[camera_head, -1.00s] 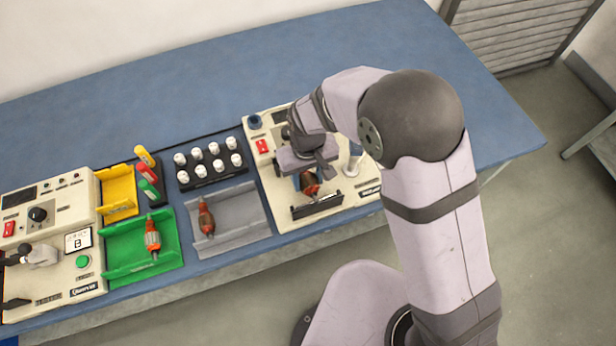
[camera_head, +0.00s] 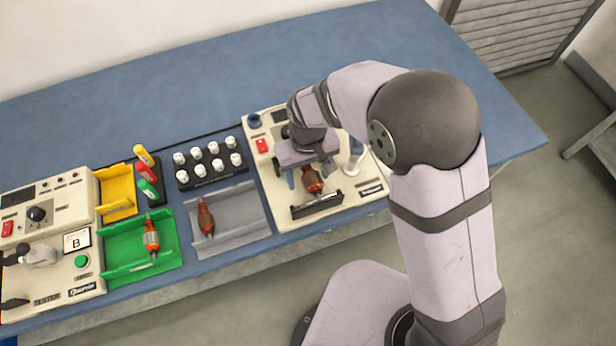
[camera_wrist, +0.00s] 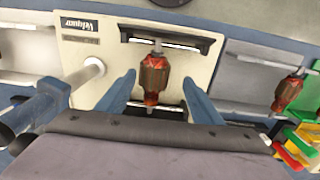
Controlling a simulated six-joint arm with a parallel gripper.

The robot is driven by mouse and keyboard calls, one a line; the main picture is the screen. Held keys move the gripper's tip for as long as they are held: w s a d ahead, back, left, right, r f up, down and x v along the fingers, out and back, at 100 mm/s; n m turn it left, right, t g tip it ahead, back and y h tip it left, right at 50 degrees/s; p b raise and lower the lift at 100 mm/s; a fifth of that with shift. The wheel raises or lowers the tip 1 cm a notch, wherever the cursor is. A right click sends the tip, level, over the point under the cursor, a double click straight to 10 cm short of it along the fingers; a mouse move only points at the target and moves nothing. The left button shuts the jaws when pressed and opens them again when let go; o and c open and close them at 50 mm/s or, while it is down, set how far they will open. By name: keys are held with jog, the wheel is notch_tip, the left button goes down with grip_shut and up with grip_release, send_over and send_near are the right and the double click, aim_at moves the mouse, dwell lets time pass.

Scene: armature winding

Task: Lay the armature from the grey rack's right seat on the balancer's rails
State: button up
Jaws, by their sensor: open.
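An orange-brown armature (camera_head: 312,180) lies on the balancer (camera_head: 352,201) on the right, with its shaft toward the black front rail (camera_head: 317,205). My gripper (camera_wrist: 159,82) is open, with one blue finger on each side of the armature and a gap on both sides. The grey rack (camera_head: 245,213) holds one armature (camera_head: 206,217) in its left seat; its right seat is empty.
A green rack (camera_head: 115,262) with another armature (camera_head: 151,237) stands left of the grey rack. A black tray of white caps (camera_head: 208,170), a yellow bin (camera_head: 116,196) and a control unit (camera_head: 50,215) are nearby. The blue table behind is clear.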

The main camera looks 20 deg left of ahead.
jog(key=shift+r+b, duration=0.55)
jog(key=shift+r, duration=2.15)
jog(key=w+d+r+m, duration=0.1)
jog(key=w+d+m, duration=0.1)
jog(key=d, duration=0.7)
jog(key=w+d+r+m, duration=0.1)
jog(key=d+m, duration=0.2)
jog(key=d, duration=0.6)
jog(key=s+d+m, duration=0.2)
jog(key=s+d, duration=0.1)
jog(key=d, duration=0.4)
jog(key=s+d+m, duration=0.2)
jog(key=s+d, duration=0.2)
jog(key=d, duration=0.3)
jog(key=shift+d+f, duration=0.15)
jog(key=shift+f, duration=0.2)
